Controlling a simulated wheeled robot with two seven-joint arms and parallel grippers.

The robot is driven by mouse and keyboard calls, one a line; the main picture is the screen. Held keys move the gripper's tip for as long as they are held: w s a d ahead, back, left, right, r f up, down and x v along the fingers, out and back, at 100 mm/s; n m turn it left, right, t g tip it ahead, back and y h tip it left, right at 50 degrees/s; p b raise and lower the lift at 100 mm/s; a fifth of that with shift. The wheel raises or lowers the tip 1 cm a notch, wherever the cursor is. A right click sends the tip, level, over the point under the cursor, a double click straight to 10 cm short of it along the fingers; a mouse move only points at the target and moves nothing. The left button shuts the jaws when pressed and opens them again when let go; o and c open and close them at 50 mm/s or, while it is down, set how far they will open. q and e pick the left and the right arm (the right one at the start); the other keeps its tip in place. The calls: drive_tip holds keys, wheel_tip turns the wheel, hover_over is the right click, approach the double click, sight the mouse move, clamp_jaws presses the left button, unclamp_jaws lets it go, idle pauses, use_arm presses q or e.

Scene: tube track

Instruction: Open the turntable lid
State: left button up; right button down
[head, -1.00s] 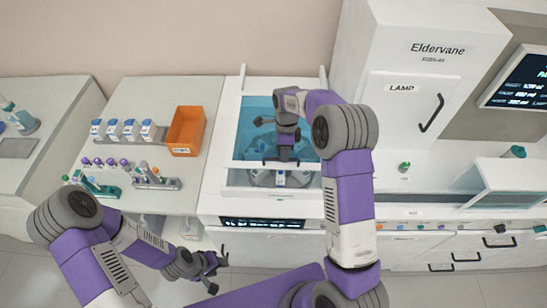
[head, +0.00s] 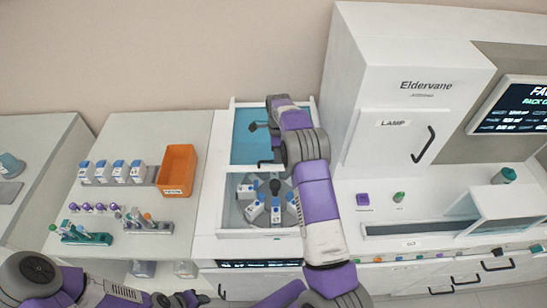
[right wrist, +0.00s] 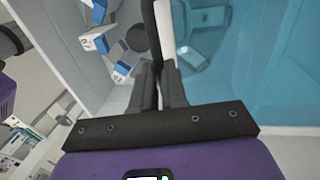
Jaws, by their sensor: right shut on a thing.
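The turntable lid (head: 246,147) is a clear blue panel, slid toward the back of its white housing. It covers the rear part, and the front part is uncovered. There the grey turntable (head: 236,213) shows, with several white and blue boxes in it. My right gripper (head: 272,163) is at the lid's front edge, partly hidden by my wrist. In the right wrist view its fingers (right wrist: 158,82) are shut on the dark lid handle (right wrist: 151,35), with the blue lid (right wrist: 275,60) to the right. My left gripper (head: 182,299) is at the bottom edge, partly cut off.
An orange bin (head: 177,168), a row of white and blue boxes and tube racks (head: 148,227) stand on the left bench. The tall white lamp cabinet (head: 400,90) stands close to the right of the turntable housing.

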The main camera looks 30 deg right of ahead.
drive_tip(key=c, duration=1.2)
unclamp_jaws()
drive_tip(key=shift+o, duration=0.2)
drive_tip(key=shift+r, duration=0.1)
wheel_tip(320, 180, up, 7)
drive_tip(key=w, duration=0.1)
drive_tip(key=shift+w+d+r, duration=0.15)
drive_tip(key=shift+d, duration=0.2)
